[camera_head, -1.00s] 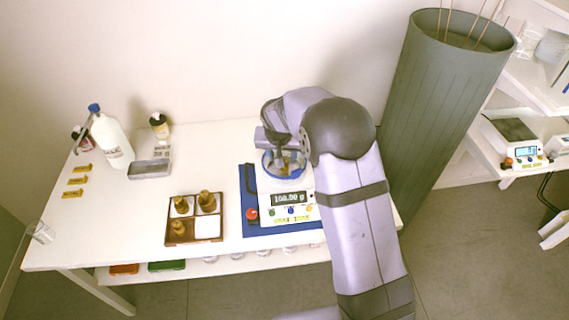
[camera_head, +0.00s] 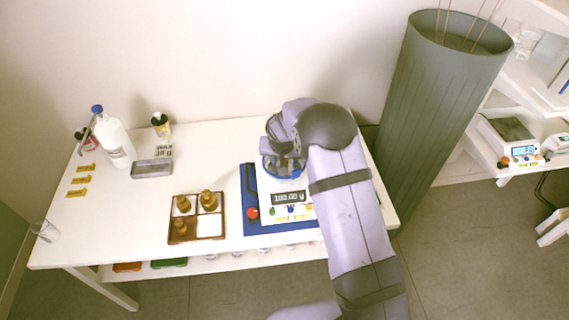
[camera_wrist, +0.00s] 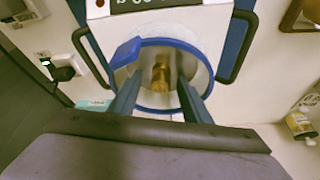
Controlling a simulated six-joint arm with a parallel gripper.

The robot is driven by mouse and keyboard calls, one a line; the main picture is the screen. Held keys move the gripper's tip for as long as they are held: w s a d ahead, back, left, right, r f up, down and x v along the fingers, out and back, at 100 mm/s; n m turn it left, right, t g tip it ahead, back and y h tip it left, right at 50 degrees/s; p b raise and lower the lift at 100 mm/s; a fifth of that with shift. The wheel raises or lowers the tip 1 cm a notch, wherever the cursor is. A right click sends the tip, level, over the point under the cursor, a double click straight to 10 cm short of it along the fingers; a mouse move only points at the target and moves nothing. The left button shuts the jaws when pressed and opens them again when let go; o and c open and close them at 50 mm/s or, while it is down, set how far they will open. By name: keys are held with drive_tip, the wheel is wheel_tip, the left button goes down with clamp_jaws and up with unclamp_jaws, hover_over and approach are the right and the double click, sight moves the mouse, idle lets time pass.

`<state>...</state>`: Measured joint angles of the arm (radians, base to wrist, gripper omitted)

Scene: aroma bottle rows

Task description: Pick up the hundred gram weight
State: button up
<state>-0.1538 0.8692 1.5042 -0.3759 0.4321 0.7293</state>
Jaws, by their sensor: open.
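The hundred gram weight (camera_wrist: 160,76) is a brass-coloured cylinder on the scale's pan, inside a blue-rimmed ring, in the wrist view. My gripper (camera_wrist: 155,92) is open, with its two fingers inside the ring, one on each side of the weight. I cannot tell whether the fingers touch it. In the head view my gripper (camera_head: 284,160) is over the back of the scale (camera_head: 265,200) and hides the weight. The scale is white, on a blue tray (camera_head: 248,190), with its display lit.
A brown tray (camera_head: 212,238) with several brass weights stands left of the scale. A white bottle (camera_head: 112,140), a grey metal tray (camera_head: 152,169) and a glass (camera_head: 45,231) are farther left. A tall green-grey bin (camera_head: 425,120) stands right of the table.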

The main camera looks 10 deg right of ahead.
drive_tip(key=shift+c, duration=0.2)
drive_tip(key=c, duration=1.1)
drive_tip(key=shift+o, duration=0.2)
drive_tip(key=shift+r, duration=0.1)
wheel_tip(320, 180, up, 10)
drive_tip(key=b, duration=0.2)
drive_tip(key=shift+b, duration=0.3)
